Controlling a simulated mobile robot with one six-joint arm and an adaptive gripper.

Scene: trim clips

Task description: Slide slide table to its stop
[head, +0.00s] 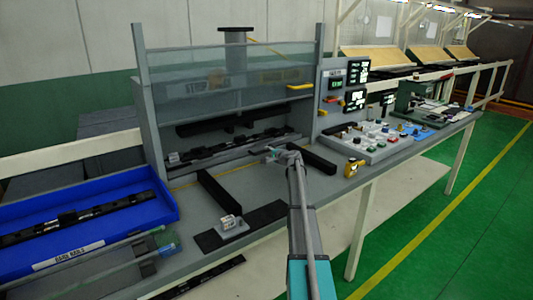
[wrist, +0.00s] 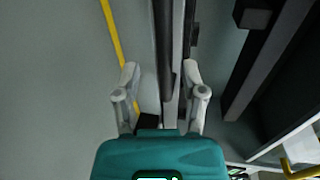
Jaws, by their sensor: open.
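No part in view is labelled as the slide table, so I cannot tell it for certain. A long dark rail piece with small fittings (head: 235,145) lies under the clear guard at the back of the bench. In front, a flat black plate (head: 262,217) carries a small pale block (head: 231,224). My gripper (head: 271,154) is low over the bench, just in front of the guarded opening. In the wrist view my gripper (wrist: 164,82) has its fingers apart, with a dark bar (wrist: 163,40) and a grey strip running between them. Contact cannot be told.
Two black bars (head: 217,191) (head: 318,160) stand out on the grey bench. A blue bin (head: 85,237) with dark rails is at left. A control panel (head: 375,140) and a small yellow-and-black item (head: 352,168) are at right. The clear guard (head: 230,85) rises behind.

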